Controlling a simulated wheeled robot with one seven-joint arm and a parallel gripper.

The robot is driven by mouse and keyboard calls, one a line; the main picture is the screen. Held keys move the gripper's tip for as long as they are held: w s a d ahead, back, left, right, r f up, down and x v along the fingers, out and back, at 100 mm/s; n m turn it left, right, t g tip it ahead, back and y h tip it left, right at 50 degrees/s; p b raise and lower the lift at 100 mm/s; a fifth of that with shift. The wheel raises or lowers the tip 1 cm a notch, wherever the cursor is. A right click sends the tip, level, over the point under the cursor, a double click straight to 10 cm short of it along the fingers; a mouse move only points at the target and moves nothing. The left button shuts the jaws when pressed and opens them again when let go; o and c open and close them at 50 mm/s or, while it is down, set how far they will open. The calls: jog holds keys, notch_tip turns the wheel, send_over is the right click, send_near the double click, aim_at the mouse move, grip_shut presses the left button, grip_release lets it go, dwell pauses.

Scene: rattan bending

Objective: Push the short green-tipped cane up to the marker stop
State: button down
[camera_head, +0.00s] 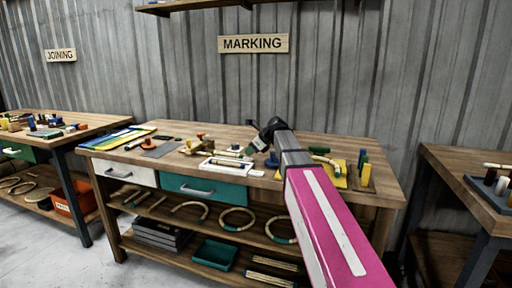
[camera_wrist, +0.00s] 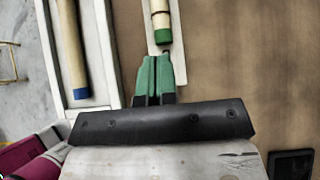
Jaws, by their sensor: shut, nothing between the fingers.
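The short green-tipped cane (camera_wrist: 161,18) lies in a narrow white channel (camera_wrist: 176,52) at the top of the wrist view, its green end toward me and its far end cut off by the frame. My gripper (camera_wrist: 155,60) has green fingers, shut together with nothing between them. The fingertips are just short of the green end and slightly left of its middle; I cannot tell whether they touch it. In the head view my gripper (camera_head: 262,142) is low over the marking bench, partly hidden by my arm. I cannot make out the marker stop.
A blue-tipped cane (camera_wrist: 71,50) lies in a white tray (camera_wrist: 103,50) left of the channel. Bare wood is to the right, with a dark block (camera_wrist: 291,165) at lower right. A yellow board (camera_head: 341,183) with upright pegs stands right of my arm on the bench (camera_head: 390,186).

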aim_at(230, 154)
jog(key=shift+x, duration=0.95)
jog(key=w+a, duration=0.1)
jog(key=a, duration=0.3)
jog(key=w+a, duration=0.1)
jog(key=a, duration=0.1)
jog(key=shift+w+a, duration=0.35)
